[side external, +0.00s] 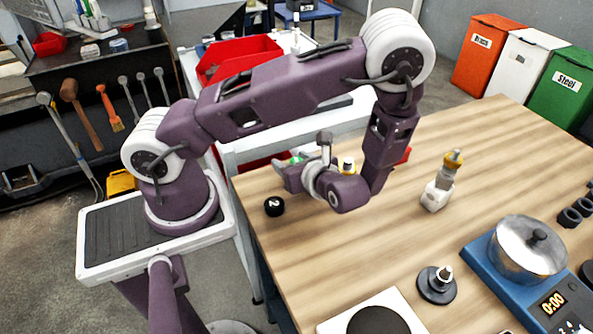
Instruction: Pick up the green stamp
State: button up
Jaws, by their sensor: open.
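A small green item (295,160) shows just behind my gripper at the back left of the wooden table. It may be the green stamp, but it is partly hidden and too small to make out. My gripper (283,174) is low over the table's left edge, pointing left, with its jaws open. The green item appears close to the fingers; I cannot tell whether they touch it or lie around it.
A black cylinder marked 2 (274,206) stands in front of my gripper. The table's middle is clear.

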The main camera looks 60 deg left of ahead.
grip_shut()
dwell(0.3)
